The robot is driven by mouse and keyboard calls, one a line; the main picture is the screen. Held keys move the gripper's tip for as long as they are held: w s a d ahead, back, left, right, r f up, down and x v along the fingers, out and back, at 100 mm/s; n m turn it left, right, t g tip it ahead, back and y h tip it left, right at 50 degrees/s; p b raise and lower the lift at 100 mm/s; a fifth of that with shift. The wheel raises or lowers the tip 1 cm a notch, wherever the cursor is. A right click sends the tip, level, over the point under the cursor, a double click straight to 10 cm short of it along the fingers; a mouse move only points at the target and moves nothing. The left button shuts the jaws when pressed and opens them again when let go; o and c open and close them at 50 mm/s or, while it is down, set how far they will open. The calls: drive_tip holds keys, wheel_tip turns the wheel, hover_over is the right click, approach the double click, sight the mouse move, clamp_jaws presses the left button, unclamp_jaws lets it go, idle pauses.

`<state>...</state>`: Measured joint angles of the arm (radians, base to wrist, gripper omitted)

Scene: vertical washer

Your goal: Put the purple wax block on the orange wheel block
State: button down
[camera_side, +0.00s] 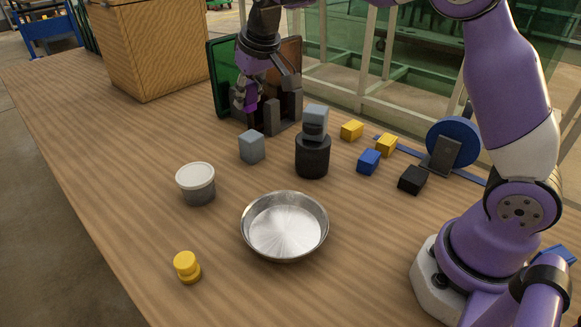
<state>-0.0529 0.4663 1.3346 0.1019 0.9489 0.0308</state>
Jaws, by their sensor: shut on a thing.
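My gripper (247,104) points down at the back of the table, just in front of a dark green panel and a grey slotted stand. It is shut on a small purple block (251,98), which is largely hidden by the fingers. I cannot see clearly whether the block touches the stand. No block that is plainly an orange wheel block shows. An upright orange-brown panel (291,55) stands behind the gripper, partly hidden by it.
The grey stand (284,112) and green panel (222,75) are close to my gripper. A black cylinder (312,158) with grey pieces on top, a grey cube (252,147), a white-lidded tub (196,183) and a metal bowl (285,228) stand nearer.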

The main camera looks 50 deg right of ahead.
drive_tip(key=s+a+r, duration=0.1)
drive_tip(key=a+r, duration=0.2)
drive_tip(key=a, duration=0.4)
hover_over(250, 134)
drive_tip(key=shift+n, duration=0.4)
wheel_tip(250, 134, down, 7)
drive_tip(key=shift+f, duration=2.1)
drive_tip(key=c, duration=0.6)
unclamp_jaws()
drive_tip(key=shift+f, duration=0.1)
